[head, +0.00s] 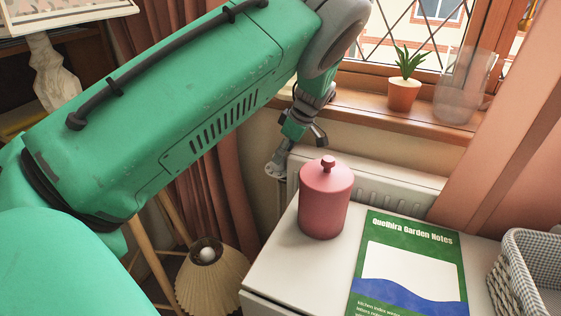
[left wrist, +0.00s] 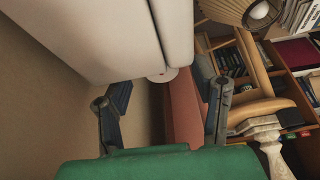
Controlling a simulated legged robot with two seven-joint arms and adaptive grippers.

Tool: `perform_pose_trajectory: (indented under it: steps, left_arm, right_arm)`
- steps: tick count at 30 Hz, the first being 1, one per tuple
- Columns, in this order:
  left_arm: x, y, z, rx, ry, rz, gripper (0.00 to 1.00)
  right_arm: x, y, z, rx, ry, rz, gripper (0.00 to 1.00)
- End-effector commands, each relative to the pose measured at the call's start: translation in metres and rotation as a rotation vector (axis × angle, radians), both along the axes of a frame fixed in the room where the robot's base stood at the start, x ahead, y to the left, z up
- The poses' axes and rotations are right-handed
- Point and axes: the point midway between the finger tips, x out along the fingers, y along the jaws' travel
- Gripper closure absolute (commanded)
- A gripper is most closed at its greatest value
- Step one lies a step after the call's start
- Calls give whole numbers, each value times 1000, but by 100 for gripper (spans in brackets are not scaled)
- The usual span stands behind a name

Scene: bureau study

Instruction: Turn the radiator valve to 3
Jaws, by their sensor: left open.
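The white radiator (head: 392,187) stands under the window sill, partly hidden behind the pink canister and the white cabinet. In the left wrist view, a small pale round part that looks like the radiator valve (left wrist: 163,75) shows at the edge of a large white body. I cannot read its numbers. My left gripper (head: 298,144) points down beside the radiator's left end in the head view. It also shows in the left wrist view (left wrist: 162,88), with its two fingers apart and the round part between them in the picture. I cannot tell whether they touch it. My right gripper is out of view.
A pink lidded canister (head: 325,200) stands on the white cabinet (head: 285,268), close to my left gripper. A green book (head: 410,270) and a woven basket (head: 502,282) are to its right. A potted plant (head: 404,93) and a glass vase (head: 460,95) stand on the sill.

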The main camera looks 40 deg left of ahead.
Motion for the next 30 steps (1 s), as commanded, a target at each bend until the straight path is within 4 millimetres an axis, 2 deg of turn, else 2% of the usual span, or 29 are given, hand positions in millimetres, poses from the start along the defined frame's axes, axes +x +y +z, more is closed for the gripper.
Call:
perform_pose_trajectory:
  steps: [1,6,15,19,20,25,30]
  left_arm:
    - [-2,4,-11,-1,2,1,47]
    - [-4,12,-30,0,0,0,47]
    - [-4,13,-32,1,-2,-1,47]
    - [-4,13,-32,1,-2,-1,93]
    - [-4,13,-32,1,-2,-1,96]
    - [-3,13,-32,0,-2,-11,96]
    - [-3,13,-29,-1,-2,-98,96]
  right_arm:
    - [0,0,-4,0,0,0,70]
    - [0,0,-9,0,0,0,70]
    - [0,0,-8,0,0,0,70]
    - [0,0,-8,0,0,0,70]
    - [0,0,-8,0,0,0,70]
    - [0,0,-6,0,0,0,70]
    - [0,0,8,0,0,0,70]
